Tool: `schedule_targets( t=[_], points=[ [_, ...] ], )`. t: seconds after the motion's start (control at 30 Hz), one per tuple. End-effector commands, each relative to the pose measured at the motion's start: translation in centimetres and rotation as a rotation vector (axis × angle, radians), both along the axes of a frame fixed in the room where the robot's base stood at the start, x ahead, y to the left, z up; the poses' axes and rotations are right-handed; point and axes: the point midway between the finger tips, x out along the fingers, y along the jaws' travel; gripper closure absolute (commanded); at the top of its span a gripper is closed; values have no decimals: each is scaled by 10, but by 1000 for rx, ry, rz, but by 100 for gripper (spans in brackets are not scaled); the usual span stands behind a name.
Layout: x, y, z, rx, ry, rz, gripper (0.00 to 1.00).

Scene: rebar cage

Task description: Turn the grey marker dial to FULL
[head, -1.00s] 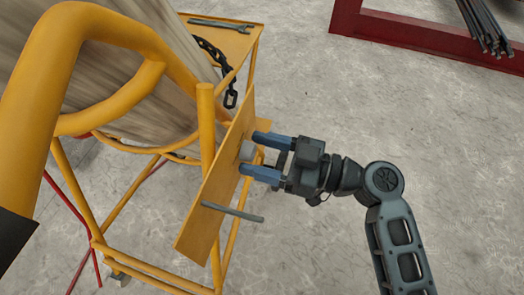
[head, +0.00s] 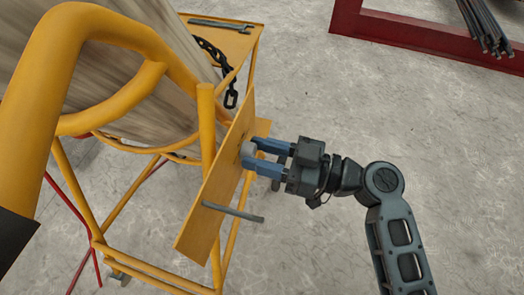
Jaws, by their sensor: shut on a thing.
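The grey marker dial (head: 248,149) is a small round knob on the face of a yellow panel (head: 204,222), seen nearly edge-on. My gripper (head: 254,158) comes from the right, and its two blue fingers are shut on the dial, one on each side. The dial's markings and the word FULL do not show from this angle. Part of the dial is hidden by the fingers.
A grey rod (head: 232,211) sticks out of the panel below the dial. A black chain (head: 230,85) hangs above it, near a shelf with a wrench (head: 221,24). Yellow tubing stands left. A red frame (head: 425,37) with rebar lies at top right. The floor between is clear.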

Motion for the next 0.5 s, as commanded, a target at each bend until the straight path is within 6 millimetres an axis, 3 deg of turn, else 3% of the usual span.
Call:
schedule_targets(
  t=[0.5],
  points=[
    [0, -1, 1, 141, 391, -2, 92]
  ],
)
